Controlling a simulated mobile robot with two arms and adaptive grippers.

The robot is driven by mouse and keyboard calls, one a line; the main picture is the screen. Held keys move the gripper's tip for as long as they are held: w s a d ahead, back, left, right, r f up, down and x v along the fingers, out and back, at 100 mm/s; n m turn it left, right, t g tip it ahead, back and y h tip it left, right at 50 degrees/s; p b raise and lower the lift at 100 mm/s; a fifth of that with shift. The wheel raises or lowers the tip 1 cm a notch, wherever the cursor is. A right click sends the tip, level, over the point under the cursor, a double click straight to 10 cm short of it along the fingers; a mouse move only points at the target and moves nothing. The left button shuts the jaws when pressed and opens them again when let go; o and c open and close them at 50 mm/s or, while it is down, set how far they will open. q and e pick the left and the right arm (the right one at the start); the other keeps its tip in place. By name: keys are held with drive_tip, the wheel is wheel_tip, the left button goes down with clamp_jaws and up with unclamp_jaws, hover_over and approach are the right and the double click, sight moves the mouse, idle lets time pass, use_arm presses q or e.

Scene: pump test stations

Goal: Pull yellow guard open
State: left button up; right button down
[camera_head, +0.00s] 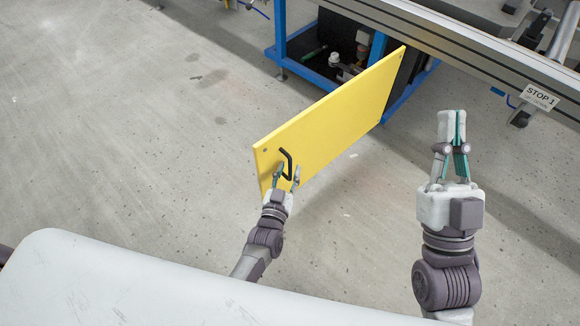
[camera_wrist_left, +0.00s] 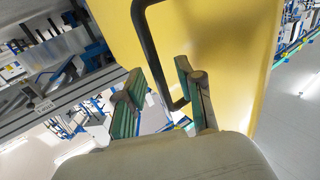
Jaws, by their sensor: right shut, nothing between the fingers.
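The yellow guard (camera_head: 335,118) is a flat panel standing out at an angle from the blue-framed station. It also fills the upper middle of the left wrist view (camera_wrist_left: 215,40). Its black handle (camera_head: 289,160) is near the panel's free, near end. My left gripper (camera_head: 287,175) is at the handle with its fingers spread apart. In the left wrist view the handle bar (camera_wrist_left: 149,50) runs down between the two fingers, with visible gaps. My right gripper (camera_head: 459,125) is shut and empty, off to the right of the guard, over the floor.
The blue frame (camera_head: 281,35) holds a dark compartment with small parts inside, behind the guard. A metal rail with a "STOP 1" sign (camera_head: 540,96) crosses the upper right. The grey floor (camera_head: 130,130) left of the guard is clear.

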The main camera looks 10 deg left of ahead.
use_arm(q)
drive_tip(key=s, duration=1)
drive_tip(key=shift+s+a, duration=0.15)
drive_tip(key=shift+a, duration=0.05)
